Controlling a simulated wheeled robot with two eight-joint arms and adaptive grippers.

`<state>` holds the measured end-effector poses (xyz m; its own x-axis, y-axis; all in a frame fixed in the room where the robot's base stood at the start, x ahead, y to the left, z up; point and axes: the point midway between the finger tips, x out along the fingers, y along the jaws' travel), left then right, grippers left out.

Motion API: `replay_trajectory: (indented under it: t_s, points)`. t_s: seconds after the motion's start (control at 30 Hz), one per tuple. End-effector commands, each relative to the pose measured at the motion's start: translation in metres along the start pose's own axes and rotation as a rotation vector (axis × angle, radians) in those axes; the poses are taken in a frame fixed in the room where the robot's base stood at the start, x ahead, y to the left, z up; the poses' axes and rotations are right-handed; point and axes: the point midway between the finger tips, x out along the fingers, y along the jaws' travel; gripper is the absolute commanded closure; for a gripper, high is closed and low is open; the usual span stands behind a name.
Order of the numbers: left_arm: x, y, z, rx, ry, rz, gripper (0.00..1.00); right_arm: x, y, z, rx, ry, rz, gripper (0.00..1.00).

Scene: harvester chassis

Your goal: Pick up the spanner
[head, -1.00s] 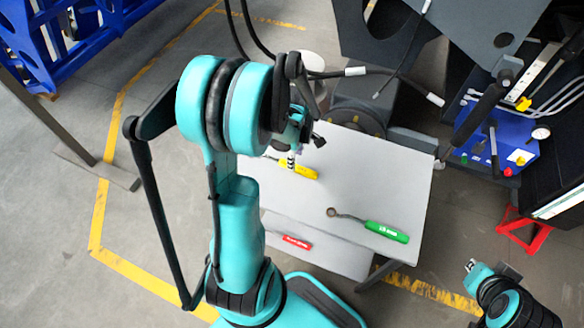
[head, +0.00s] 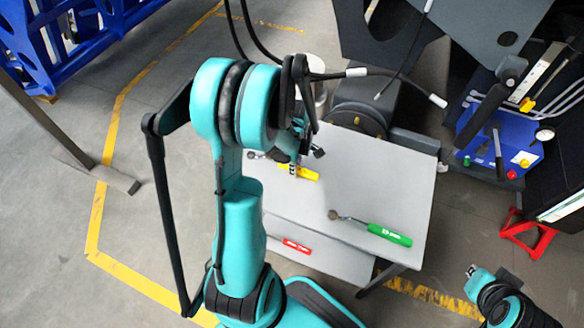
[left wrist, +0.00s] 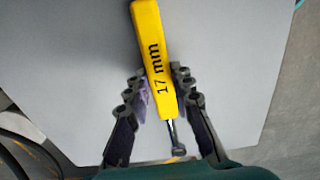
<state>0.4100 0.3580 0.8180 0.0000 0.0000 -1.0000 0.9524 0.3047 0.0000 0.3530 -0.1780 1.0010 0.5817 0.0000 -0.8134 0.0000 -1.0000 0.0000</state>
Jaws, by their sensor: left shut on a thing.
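A yellow-handled spanner (head: 306,174) marked 17 mm is at the far left part of the grey table (head: 385,165). In the left wrist view its yellow handle (left wrist: 153,45) points up the picture and its metal end points down between my fingers. My left gripper (left wrist: 157,82) is shut on the lower part of the yellow handle, with a finger on each side. In the head view the left gripper (head: 297,163) is partly hidden by my own arm. I cannot tell whether the spanner is clear of the tabletop. My right arm shows at the bottom right, its fingers not distinguishable.
A green-handled spanner (head: 388,234) lies at the table's front right. A red-handled tool (head: 297,246) lies on a lower shelf (head: 335,258). The dark chassis (head: 440,35) and hoses stand behind the table. A blue cart (head: 505,150) stands at right.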

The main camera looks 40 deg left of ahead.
Motion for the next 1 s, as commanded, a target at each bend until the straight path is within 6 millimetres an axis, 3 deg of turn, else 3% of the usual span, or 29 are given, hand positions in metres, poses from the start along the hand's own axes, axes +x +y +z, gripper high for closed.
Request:
replay_trajectory:
  t_s: [0.27, 0.53, 0.8, 1.0]
  points:
    - [-0.006, 0.0, 0.0, 0.0, 0.0, 0.0, 1.0, -0.003, 0.0, -0.002, 0.0, 0.0, 0.0, 1.0]
    - [-0.049, 0.002, 0.001, 0.001, 0.0, 0.0, 1.0, -0.021, 0.0, -0.015, 0.0, 0.0, 0.0, 1.0]
    - [-0.083, 0.059, 0.032, 0.003, 0.0, 0.0, 1.0, -0.035, 0.0, -0.025, 0.0, 0.0, 0.0, 1.0]
    - [-0.102, 0.089, 0.048, 0.001, 0.0, 0.0, 1.0, -0.042, 0.0, -0.03, 0.0, 0.0, 0.0, 1.0]
